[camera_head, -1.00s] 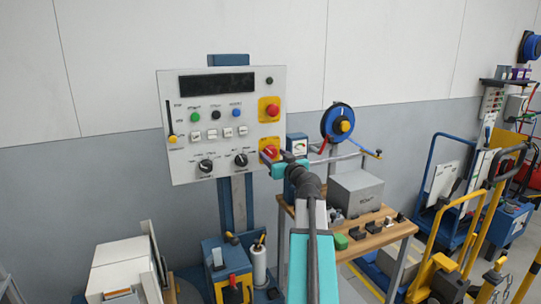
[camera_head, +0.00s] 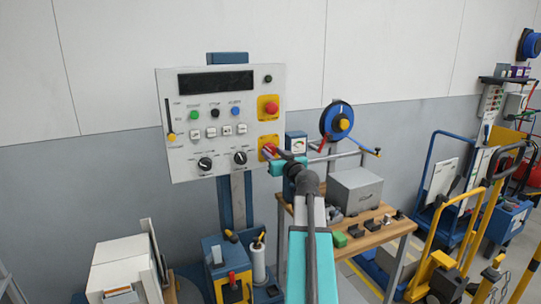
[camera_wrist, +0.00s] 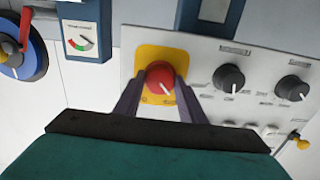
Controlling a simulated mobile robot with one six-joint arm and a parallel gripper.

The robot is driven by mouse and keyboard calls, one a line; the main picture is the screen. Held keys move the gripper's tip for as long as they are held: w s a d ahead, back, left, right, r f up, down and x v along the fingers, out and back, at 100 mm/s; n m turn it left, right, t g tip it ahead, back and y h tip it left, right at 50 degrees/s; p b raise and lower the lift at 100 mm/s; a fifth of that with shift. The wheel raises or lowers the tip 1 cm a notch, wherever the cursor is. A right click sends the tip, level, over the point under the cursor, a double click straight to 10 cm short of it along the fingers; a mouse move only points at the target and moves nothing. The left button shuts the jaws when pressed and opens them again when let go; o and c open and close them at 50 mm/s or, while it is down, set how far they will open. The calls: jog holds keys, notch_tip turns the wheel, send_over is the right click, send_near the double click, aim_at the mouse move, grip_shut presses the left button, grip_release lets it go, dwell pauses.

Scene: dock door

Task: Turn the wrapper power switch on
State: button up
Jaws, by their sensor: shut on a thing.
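The wrapper control panel (camera_head: 222,150) is a pale upright board on a blue post. Its power switch, a red rotary knob (camera_wrist: 158,78) on a yellow plate (camera_wrist: 148,56), sits at the panel's lower right corner in the head view. In the wrist view the panel appears upside down, and the knob's white mark points down and slightly right. My gripper (camera_wrist: 156,86) is shut on the red knob, with one dark finger on each side. In the head view my gripper (camera_head: 272,152) reaches the panel from the right and hides most of the knob.
A red emergency button (camera_head: 269,108) sits above the switch. Two black knobs (camera_head: 240,157) are to its left. A gauge box (camera_head: 297,144) stands close to the panel's right edge. A wooden bench (camera_head: 380,234) with a grey box is at the right.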

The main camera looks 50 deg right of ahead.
jog(key=shift+w+m+b, duration=0.25)
jog(key=shift+m+b, duration=0.1)
jog(key=shift+m, duration=0.05)
jog(key=shift+m+b, duration=0.9)
jog(key=shift+m, duration=0.5)
jog(key=m, duration=0.2)
jog(key=m+b, duration=0.1)
jog(key=m, duration=0.1)
jog(key=shift+r+m, duration=0.2)
jog(key=shift+m, duration=0.1)
jog(key=m, duration=0.5)
jog(key=shift+r, duration=0.15)
jog(key=m+p, duration=0.2)
jog(key=m, duration=0.2)
jog(key=shift+m, duration=0.3)
jog(key=o, duration=1.1)
jog(key=shift+a, duration=0.1)
jog(key=shift+w+f, duration=0.15)
jog(key=shift+f, duration=0.1)
